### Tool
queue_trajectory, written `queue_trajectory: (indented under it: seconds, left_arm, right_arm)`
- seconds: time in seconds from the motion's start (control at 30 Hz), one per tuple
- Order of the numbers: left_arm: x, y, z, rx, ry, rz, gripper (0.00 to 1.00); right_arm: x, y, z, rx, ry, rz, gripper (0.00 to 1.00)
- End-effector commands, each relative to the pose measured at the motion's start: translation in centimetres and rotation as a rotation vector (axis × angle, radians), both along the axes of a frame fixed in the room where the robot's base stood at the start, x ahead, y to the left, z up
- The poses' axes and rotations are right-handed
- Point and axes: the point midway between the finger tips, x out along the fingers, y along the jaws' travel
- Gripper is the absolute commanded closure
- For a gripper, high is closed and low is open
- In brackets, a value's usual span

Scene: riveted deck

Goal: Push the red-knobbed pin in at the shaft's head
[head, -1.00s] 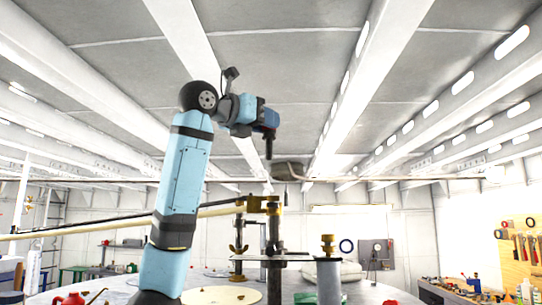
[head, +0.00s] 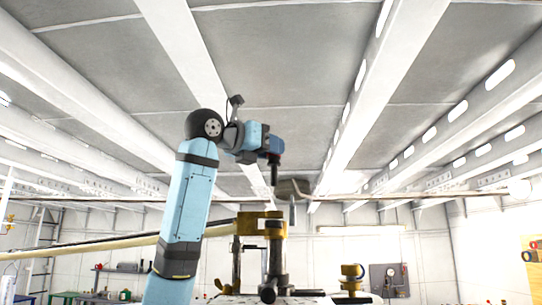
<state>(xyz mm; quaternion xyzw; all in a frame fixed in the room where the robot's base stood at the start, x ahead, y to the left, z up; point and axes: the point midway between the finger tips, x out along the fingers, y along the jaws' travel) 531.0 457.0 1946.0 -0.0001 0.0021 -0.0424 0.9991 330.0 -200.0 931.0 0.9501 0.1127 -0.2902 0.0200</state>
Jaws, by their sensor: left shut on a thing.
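My left arm (head: 187,215) rises from the bottom and bends to the right at its dark joint. My left gripper (head: 274,174) points down from the blue wrist and is small and dark. It is shut on a dark slender piece whose outline merges with the fingers. No red knob can be made out on it. A grey-brown block (head: 292,188), possibly the shaft's head, is just right of and below the fingertips. I cannot tell whether they touch. A thin long rod (head: 390,195) runs sideways from it. My right gripper is not in view.
A yellow clamp (head: 248,224) on dark posts stands below the block, with a pale beam (head: 120,247) running left from it. A yellow knobbed fitting (head: 352,271) stands right of it. Space above the gripper is free up to the white ceiling girders.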

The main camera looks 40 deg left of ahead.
Motion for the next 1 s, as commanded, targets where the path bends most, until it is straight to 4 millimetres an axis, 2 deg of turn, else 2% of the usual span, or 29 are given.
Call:
queue_trajectory:
  seconds: [0.27, 0.7, 1.0]
  left_arm:
    - [0.0, 0.0, -0.9, 0.0, 0.0, -0.001, 0.87]
    - [-0.1, 0.0, -5.0, 0.0, -0.002, 0.0, 0.87]
    - [-0.1, 0.0, -5.1, 0.0, -0.001, 0.0, 0.87]
  right_arm:
    - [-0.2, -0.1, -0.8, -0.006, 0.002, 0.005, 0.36]
    - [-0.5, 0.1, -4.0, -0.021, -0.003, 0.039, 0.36]
    - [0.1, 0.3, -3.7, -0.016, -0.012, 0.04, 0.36]
